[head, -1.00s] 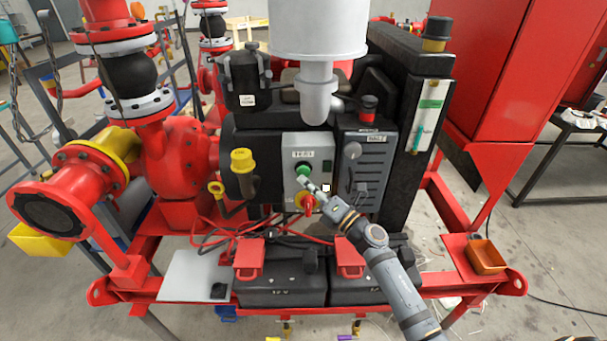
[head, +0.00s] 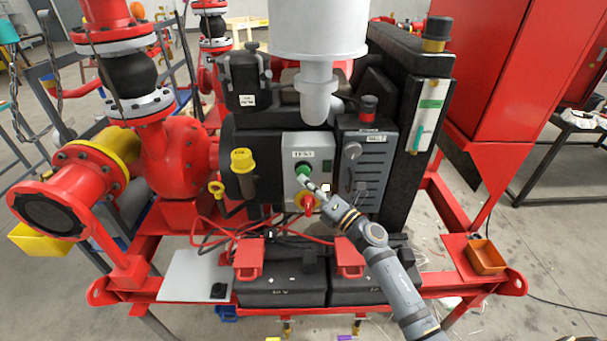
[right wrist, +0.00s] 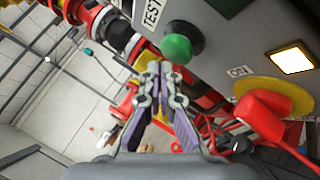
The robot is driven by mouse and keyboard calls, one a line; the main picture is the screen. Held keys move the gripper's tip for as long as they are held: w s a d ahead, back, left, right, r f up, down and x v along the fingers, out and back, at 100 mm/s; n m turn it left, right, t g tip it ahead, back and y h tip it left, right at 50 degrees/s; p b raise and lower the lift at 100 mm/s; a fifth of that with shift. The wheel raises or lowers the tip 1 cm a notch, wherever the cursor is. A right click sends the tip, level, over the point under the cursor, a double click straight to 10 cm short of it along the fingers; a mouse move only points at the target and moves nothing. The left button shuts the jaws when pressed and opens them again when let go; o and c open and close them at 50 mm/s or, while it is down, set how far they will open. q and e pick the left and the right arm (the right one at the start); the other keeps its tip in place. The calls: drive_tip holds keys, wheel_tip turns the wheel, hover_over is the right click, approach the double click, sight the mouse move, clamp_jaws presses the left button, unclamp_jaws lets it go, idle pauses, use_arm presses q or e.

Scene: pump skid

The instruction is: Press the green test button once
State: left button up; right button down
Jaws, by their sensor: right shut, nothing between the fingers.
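The green test button (head: 303,170) is a round domed button on a grey control box (head: 295,146), under a TEST label. It also shows in the right wrist view (right wrist: 176,48), just beyond my fingertips. My right gripper (head: 304,181) is shut and empty, its tips just below the button in the head view. In the right wrist view the closed fingertips (right wrist: 165,68) point at the button's lower left edge. Whether they touch it I cannot tell. My left gripper is not in view.
A red rotary handle (head: 308,205) on a yellow plate sits below the button; it is close to my right gripper in the wrist view (right wrist: 262,115). A lit square lamp (head: 326,187) is right of the gripper tips. Black batteries (head: 283,290) stand below on the red frame.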

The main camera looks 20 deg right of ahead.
drive_tip(key=shift+w+d, duration=0.1)
drive_tip(key=shift+w, duration=0.15)
drive_tip(key=shift+w+d, duration=0.15)
drive_tip(key=shift+w, duration=0.4)
idle(0.9)
drive_tip(key=shift+s, duration=0.1)
drive_tip(key=shift+s+a, duration=0.3)
drive_tip(key=shift+s, duration=0.6)
drive_tip(key=shift+s+a+p, duration=0.15)
drive_tip(key=shift+s+a, duration=0.1)
drive_tip(key=shift+s, duration=0.55)
drive_tip(key=shift+s+a+p, duration=0.15)
drive_tip(key=shift+s+a, duration=0.05)
drive_tip(key=shift+s, duration=0.6)
drive_tip(key=shift+s+a+p, duration=0.15)
drive_tip(key=shift+s+a, duration=0.1)
drive_tip(key=shift+s, duration=0.55)
